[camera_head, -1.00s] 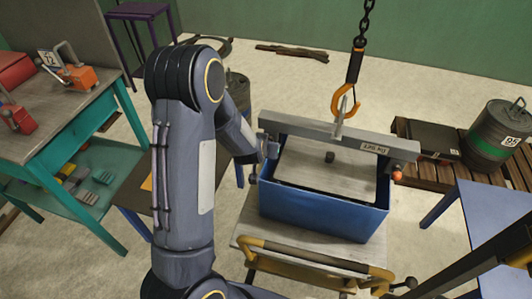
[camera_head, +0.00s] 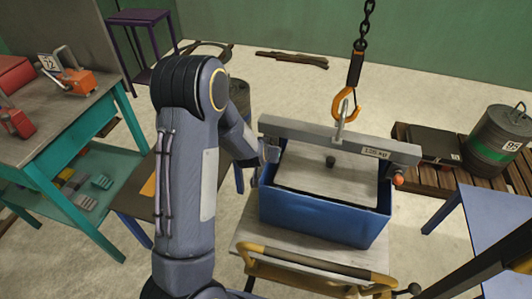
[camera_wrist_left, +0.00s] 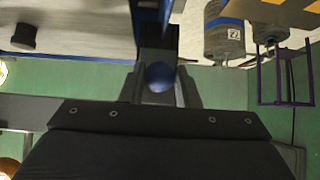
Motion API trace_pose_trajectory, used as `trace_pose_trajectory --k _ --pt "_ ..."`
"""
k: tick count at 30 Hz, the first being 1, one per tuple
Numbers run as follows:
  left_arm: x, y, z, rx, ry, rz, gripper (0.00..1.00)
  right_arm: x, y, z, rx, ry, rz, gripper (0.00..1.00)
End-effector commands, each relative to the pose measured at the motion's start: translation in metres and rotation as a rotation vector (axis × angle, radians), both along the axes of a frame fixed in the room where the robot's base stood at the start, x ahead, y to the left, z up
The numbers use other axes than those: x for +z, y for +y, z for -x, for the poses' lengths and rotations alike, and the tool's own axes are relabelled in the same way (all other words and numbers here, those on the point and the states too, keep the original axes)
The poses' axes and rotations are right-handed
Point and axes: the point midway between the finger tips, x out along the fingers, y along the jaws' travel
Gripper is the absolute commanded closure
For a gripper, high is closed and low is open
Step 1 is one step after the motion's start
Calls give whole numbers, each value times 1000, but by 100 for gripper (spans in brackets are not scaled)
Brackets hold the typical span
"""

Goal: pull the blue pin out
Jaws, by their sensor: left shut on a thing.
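A grey lifting beam (camera_head: 325,138) lies across the top of a blue box (camera_head: 315,215) and hangs from an orange hook (camera_head: 346,105). My left gripper (camera_head: 265,153) is at the beam's left end, by the box's upper left corner. In the left wrist view, the round blue head of the blue pin (camera_wrist_left: 158,77) shows between the dark fingers, and the gripper is shut on it. The pin's shaft is hidden, so I cannot tell how deep it sits. An orange-red knob (camera_head: 398,180) shows at the beam's right end.
The box stands on a cart with a yellow handle (camera_head: 310,262). A teal workbench (camera_head: 65,150) is at left. A pallet (camera_head: 460,166) with a drum (camera_head: 498,138) is at right, near a blue table (camera_head: 490,215). The chain (camera_head: 365,40) rises above the beam.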

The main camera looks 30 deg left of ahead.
Motion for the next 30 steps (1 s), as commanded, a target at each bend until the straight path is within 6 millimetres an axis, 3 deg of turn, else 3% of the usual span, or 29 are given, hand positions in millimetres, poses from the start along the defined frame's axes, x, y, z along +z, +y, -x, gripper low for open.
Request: trace_pose_trajectory --k 26,27,30 --pt "0 -11 42 -2 0 1 88 -7 0 0 0 0 0 64" --pt "0 -11 41 -3 0 1 68 -6 0 0 0 0 0 64" --pt "0 -11 41 -2 -1 0 54 -6 0 0 0 0 0 64"
